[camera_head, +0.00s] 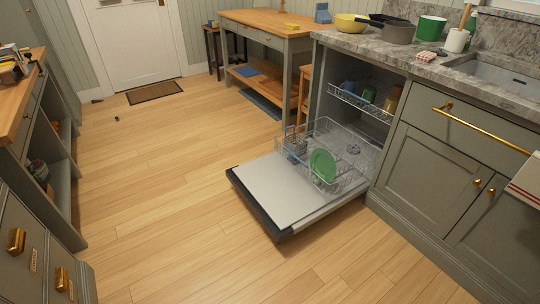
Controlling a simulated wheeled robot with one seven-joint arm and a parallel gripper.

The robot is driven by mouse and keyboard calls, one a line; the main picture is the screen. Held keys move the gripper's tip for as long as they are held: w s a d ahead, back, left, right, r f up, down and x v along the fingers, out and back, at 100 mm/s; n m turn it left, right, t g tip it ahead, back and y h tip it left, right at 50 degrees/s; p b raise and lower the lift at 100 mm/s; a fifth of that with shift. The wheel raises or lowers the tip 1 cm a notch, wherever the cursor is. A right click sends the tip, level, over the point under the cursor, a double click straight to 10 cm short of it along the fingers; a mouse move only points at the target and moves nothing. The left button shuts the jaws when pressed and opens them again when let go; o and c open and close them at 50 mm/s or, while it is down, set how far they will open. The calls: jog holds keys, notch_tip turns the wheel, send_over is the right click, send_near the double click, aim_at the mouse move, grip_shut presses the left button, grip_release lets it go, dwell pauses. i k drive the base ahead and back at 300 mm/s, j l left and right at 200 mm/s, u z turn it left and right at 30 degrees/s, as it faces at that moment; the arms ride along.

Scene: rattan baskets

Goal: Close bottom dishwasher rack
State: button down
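The dishwasher stands open at the right, with its door (268,195) lowered flat above the floor. The bottom rack (331,140) is pulled out over the inner part of the door. A green plate (322,165) stands tilted in the rack near its front, and a cutlery basket (296,143) is at its left side. The upper rack (350,98) holds several cups and sits inside the dishwasher. My gripper is not in view.
Cabinets with gold handles (475,125) flank the dishwasher at right. The counter (400,60) above carries bowls and pots. A wooden table (262,25) stands behind. Shelving (60,165) and drawers line the left side. The wooden floor (160,180) between is mostly clear.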

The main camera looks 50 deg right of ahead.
aim_at(349, 169)
jog(key=i+j+z, duration=0.1)
jog(key=i+z, duration=0.35)
jog(key=i+j+z, duration=0.25)
jog(key=i+z, duration=0.2)
jog(key=i+j+z, duration=0.7)
jog(key=j+z, duration=0.25)
